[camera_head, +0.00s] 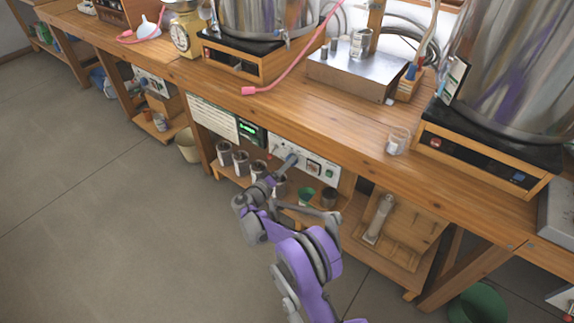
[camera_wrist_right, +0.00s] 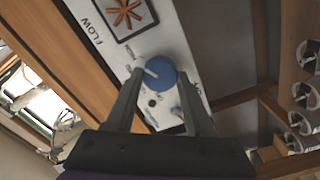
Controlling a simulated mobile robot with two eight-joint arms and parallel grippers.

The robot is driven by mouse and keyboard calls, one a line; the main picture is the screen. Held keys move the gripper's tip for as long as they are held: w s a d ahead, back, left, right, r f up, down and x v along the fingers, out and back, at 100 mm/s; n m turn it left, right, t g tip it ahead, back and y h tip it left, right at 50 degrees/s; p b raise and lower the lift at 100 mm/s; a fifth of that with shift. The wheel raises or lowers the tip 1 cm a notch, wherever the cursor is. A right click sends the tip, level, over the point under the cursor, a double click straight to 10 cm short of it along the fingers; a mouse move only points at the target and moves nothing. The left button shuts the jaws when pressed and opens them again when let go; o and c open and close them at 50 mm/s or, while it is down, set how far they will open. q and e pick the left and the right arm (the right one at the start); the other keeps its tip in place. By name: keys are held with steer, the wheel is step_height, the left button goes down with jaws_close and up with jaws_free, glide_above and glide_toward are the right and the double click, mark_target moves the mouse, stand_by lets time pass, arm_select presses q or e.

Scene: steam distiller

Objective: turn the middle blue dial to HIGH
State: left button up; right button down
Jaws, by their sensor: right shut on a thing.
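The blue dial (camera_wrist_right: 160,76) is on a white control panel (camera_wrist_right: 182,40), with a white pointer mark toward its left edge in the right wrist view. The small labels around it are too small to read. My right gripper (camera_wrist_right: 157,82) has one finger on each side of the dial and is shut on it. My left gripper is not in view.
The wooden bench (camera_head: 340,126) overhangs the panel. A green display (camera_head: 248,128) is left of it. Several metal cups stand on the shelf below, with a green cup (camera_head: 305,196) near my arm. A steel box (camera_head: 350,76) and large steel vessels stand on top. The floor in front is clear.

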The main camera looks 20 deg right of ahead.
stand_by(0.3)
steer(key=shift+c, duration=1.4)
jaws_free()
steer(key=p+v, duration=0.1)
steer(key=v, duration=1)
steer(key=shift+p, duration=0.4)
steer(key=shift+d, duration=0.1)
